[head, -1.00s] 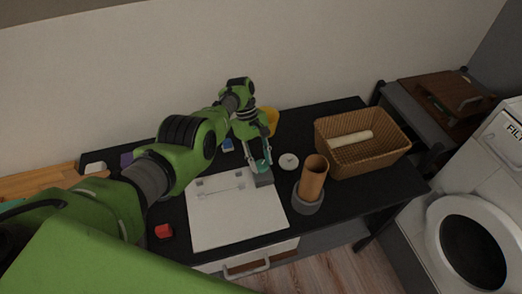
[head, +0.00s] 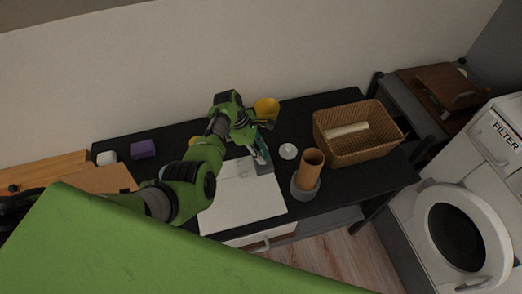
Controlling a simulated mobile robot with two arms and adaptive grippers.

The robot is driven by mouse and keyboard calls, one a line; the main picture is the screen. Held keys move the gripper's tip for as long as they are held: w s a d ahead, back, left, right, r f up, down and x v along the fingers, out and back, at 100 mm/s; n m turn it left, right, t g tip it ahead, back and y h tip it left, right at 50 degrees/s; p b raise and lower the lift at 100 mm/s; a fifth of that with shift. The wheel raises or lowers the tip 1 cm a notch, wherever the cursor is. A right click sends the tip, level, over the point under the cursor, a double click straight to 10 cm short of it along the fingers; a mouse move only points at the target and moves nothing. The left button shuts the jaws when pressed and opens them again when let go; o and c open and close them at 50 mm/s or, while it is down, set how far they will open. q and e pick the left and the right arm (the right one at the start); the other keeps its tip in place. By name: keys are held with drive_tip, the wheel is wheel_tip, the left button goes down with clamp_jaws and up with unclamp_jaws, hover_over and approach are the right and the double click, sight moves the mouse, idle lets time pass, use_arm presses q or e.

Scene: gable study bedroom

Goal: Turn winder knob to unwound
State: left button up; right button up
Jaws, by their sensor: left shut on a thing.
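The winder appears to be the small grey block (head: 265,168) at the upper right corner of the white board (head: 238,205) on the black desk. A small teal part, apparently its knob, sits at the top of the block and is mostly hidden by my fingers. My left gripper (head: 260,151) reaches down over the block from behind and is shut on this knob. The knob's exact angle and any marks on it are too small to read. My right gripper is out of view.
A brown cylinder in a grey round base (head: 309,176), a white disc (head: 288,151) and a wicker basket (head: 357,134) stand right of the winder. A yellow cup (head: 267,109) is behind it. A purple block (head: 143,149) lies left. A white machine (head: 465,210) is at far right.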

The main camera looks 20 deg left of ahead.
use_arm(q)
drive_tip(key=shift+s+f+n, duration=0.1)
drive_tip(key=shift+s+n, duration=0.05)
drive_tip(key=shift+n, duration=0.15)
idle(0.4)
drive_tip(key=o, duration=1.1)
drive_tip(key=v, duration=1.2)
drive_tip(key=shift+d, duration=0.15)
